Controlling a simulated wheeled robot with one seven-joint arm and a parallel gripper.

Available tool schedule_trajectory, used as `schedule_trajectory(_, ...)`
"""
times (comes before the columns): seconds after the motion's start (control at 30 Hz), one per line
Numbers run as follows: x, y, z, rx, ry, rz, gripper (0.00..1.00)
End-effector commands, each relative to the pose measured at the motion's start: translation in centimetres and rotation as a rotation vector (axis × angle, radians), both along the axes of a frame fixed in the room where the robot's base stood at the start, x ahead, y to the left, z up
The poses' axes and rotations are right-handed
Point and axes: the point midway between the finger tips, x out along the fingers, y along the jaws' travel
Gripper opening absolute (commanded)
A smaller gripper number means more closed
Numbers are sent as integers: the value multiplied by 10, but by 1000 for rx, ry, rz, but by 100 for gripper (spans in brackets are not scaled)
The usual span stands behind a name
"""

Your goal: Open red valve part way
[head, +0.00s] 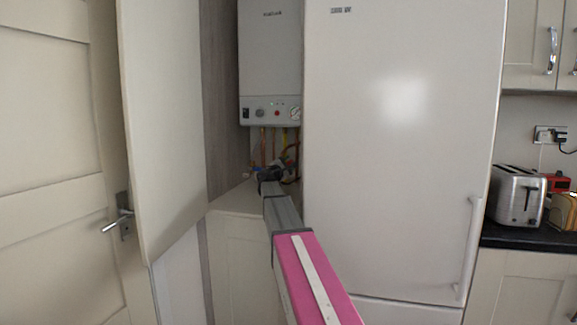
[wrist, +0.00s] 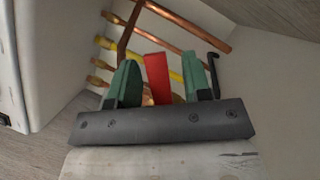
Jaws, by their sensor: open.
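The red valve (wrist: 157,78) shows in the wrist view as a flat red lever among copper and yellow pipes. It stands between the two green fingers of my gripper (wrist: 164,82), with a gap on both sides. The fingers are apart, and nothing is clamped between them. The lower end of the lever is partly hidden behind the dark gripper bar. In the head view my gripper (head: 283,166) is small, at the pipes under the white boiler (head: 270,65); the red valve cannot be made out clearly there.
Copper pipes (wrist: 190,22) run close around the fingers, and a black hooked rod (wrist: 213,72) is just right of them. A tall white fridge (head: 400,150) stands right of my arm. An open cupboard door (head: 165,120) is on the left. A toaster (head: 516,195) sits on the far-right counter.

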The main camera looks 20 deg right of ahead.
Motion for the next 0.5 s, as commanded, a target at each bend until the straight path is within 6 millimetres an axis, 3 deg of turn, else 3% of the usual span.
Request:
schedule_trajectory(0.27, -14, 17, -5, 0, 0, 0, 45)
schedule_trajectory(0.5, -41, 50, -15, 0, 1, 2, 45)
